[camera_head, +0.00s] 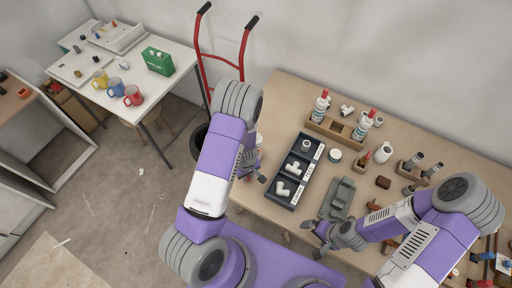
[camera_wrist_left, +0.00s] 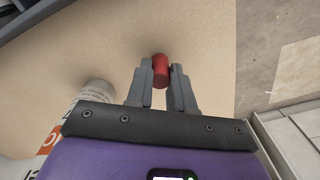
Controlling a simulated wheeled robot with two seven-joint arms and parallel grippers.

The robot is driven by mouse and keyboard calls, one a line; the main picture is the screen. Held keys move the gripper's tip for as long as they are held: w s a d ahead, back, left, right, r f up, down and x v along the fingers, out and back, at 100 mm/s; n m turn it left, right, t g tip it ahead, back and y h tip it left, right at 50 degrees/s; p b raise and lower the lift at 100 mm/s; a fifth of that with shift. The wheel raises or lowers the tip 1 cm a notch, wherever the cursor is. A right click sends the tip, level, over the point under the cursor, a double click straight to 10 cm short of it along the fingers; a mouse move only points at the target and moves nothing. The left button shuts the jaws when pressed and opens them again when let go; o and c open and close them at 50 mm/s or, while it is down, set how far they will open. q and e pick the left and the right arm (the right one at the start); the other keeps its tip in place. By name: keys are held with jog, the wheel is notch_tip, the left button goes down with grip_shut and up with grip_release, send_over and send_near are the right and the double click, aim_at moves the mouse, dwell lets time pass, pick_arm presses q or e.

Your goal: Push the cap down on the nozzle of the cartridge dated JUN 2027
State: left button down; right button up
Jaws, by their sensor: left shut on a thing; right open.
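My left gripper (camera_wrist_left: 160,82) is shut on a small red cap (camera_wrist_left: 160,65), held between the fingertips over bare table. In the head view my left gripper (camera_head: 260,175) is at the table's left edge, partly hidden by my arm. A white cylinder with printed label (camera_wrist_left: 92,96), likely a cartridge, shows beside the gripper in the left wrist view, apart from the cap; its nozzle is not visible. Two white cartridges with red tops, one left (camera_head: 321,105) and one right (camera_head: 364,124), stand in a wooden rack. No date is readable. My right gripper (camera_head: 318,240) is open near the table's front edge.
A dark divided tray (camera_head: 309,179) with white pipe fittings lies right of my left gripper. Bare tabletop (camera_head: 288,108) lies behind the divided tray.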

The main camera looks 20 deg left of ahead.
pick_arm(q)
jog(key=shift+r+p, duration=1.65)
jog(key=shift+r, duration=0.55)
jog(key=shift+f, duration=0.1)
